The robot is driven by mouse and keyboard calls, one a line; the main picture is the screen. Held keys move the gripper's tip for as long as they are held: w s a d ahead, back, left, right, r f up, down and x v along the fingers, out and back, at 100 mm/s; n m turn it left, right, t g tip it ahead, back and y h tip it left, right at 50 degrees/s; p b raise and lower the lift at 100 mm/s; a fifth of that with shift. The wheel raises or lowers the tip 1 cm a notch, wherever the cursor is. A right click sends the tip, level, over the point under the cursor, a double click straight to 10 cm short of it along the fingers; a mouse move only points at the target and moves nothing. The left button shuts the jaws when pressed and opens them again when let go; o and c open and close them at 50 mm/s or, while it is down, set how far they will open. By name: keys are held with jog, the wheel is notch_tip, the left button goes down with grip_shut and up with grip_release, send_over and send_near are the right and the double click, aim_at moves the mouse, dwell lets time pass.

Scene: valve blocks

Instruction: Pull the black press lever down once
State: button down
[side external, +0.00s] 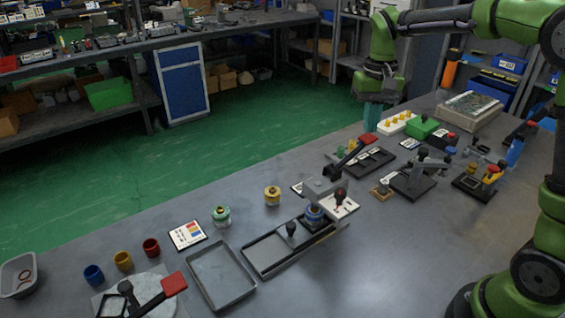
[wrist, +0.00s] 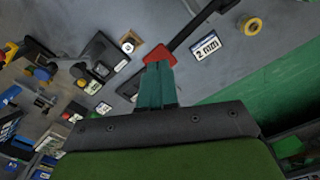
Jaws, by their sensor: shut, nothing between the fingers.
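My gripper (side external: 370,128) is shut and empty, its teal fingers pointing down. They also show in the wrist view (wrist: 157,85). A black lever (side external: 347,158) with a red grip (side external: 368,139) slants up from a base on the bench. In the wrist view the red grip (wrist: 160,57) lies right at the fingertips, with the black bar (wrist: 195,25) running up and right. I cannot tell whether the fingers touch the grip. A press-like fixture (side external: 410,178) with black-knobbed levers (side external: 422,153) stands to the right, apart from my gripper. Which lever the task names is unclear.
A grey block fixture (side external: 322,187) with a black knob stands in front. A white block with yellow knobs (side external: 397,122) and a green box (side external: 422,128) stand close behind my gripper. The right foreground bench is clear.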

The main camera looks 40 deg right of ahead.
aim_at(368, 137)
jog(key=shift+a+f, duration=0.2)
jog(key=shift+f, duration=2.55)
jog(key=shift+r, duration=0.2)
jog(key=shift+d+r, duration=0.15)
jog(key=shift+r, duration=2.65)
